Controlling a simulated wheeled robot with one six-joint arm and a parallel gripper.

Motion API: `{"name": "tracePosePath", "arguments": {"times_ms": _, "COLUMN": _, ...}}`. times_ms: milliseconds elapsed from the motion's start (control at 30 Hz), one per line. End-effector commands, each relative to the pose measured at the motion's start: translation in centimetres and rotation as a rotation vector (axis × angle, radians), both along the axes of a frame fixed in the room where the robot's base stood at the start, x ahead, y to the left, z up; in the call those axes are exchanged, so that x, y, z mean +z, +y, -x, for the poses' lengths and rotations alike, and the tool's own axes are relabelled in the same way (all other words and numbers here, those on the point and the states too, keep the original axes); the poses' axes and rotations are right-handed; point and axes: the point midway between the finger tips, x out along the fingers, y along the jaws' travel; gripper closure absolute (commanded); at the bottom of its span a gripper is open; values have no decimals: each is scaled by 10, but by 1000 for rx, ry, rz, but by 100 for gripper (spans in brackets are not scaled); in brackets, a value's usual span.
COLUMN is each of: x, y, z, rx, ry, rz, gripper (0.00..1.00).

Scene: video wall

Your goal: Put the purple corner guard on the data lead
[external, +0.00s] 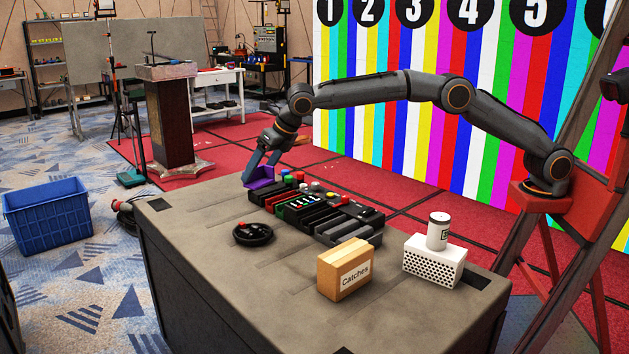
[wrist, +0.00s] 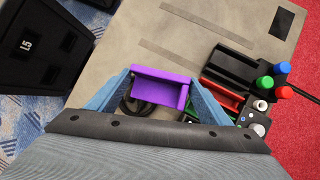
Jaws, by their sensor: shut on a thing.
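The purple corner guard (external: 260,176) is held between the blue fingers of my gripper (external: 263,165), near the far edge of the table, left of the coloured knobs. In the wrist view the purple corner guard (wrist: 163,86) sits between both fingertips (wrist: 160,92), its hollow side facing the camera. A black coil (external: 252,235) with a small red piece lies on the table's left half; it looks like the data lead. In the wrist view part of a black loop (wrist: 133,106) shows beside the guard, partly hidden by it and my gripper.
A row of black modules with coloured knobs (external: 315,207) stands right of my gripper. A cardboard box (external: 345,270) marked "Catches" and a white perforated block (external: 434,262) bearing a white can (external: 438,231) stand nearer the front. The table's left part is mostly clear.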

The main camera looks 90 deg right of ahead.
Motion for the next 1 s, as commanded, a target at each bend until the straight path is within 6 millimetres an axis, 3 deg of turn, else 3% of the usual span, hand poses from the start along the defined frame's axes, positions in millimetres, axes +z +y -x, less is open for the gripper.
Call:
{"name": "tracePosePath", "arguments": {"times_ms": 100, "x": -8, "y": 30, "z": 4, "rx": 95, "ry": -3, "rz": 0, "gripper": 50}}
{"name": "tracePosePath", "arguments": {"times_ms": 267, "x": -14, "y": 48, "z": 7, "rx": 156, "ry": -5, "rz": 2, "gripper": 50}}
{"name": "tracePosePath", "arguments": {"times_ms": 1000, "x": -109, "y": 49, "z": 8, "rx": 162, "ry": -4, "rz": 2, "gripper": 50}}
